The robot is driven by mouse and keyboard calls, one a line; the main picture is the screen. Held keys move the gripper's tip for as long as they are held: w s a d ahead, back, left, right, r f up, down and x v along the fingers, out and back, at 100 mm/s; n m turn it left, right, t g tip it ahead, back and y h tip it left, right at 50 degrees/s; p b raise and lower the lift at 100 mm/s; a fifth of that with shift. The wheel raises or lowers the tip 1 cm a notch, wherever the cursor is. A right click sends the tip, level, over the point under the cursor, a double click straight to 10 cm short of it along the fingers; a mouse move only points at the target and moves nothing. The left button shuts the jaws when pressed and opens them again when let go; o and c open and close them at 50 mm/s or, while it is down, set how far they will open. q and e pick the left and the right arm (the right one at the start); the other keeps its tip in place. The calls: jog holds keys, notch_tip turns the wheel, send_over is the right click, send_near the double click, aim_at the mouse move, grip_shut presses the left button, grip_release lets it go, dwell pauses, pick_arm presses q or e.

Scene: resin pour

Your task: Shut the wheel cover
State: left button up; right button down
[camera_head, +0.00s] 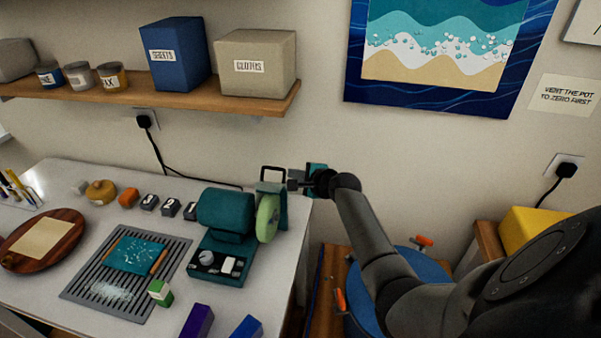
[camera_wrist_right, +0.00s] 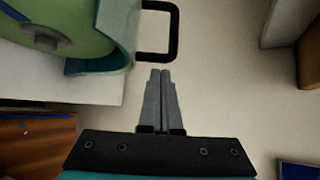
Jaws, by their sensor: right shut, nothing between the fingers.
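The teal grinder (camera_head: 222,212) stands at the right end of the white worktop, its green wheel (camera_head: 268,220) on its right side. The teal wheel cover (camera_head: 283,208) curves behind the wheel, and the wheel's front shows bare. A black loop handle (camera_head: 272,168) stands up from the cover's top. My right gripper (camera_head: 292,184) is at the right of the handle. In the right wrist view its fingers (camera_wrist_right: 161,72) are shut and empty, their tips just short of the handle (camera_wrist_right: 176,32), with the cover (camera_wrist_right: 128,38) and wheel (camera_wrist_right: 30,40) at upper left. My left gripper is out of view.
A slatted tray (camera_head: 85,288) with a teal piece lies left of the grinder. Small blocks stand in front. A shelf (camera_head: 200,95) with boxes hangs above. A blue round pot (camera_head: 420,268) with orange-handled clamps stands below my right arm.

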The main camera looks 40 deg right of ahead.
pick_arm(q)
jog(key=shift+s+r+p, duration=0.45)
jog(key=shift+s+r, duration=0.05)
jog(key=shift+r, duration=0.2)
pick_arm(e)
jog(key=shift+s+a+r, duration=0.4)
jog(key=shift+a+r, duration=0.1)
jog(key=shift+a, duration=0.2)
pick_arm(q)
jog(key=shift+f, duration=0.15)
pick_arm(e)
jog(key=shift+s+a, duration=0.1)
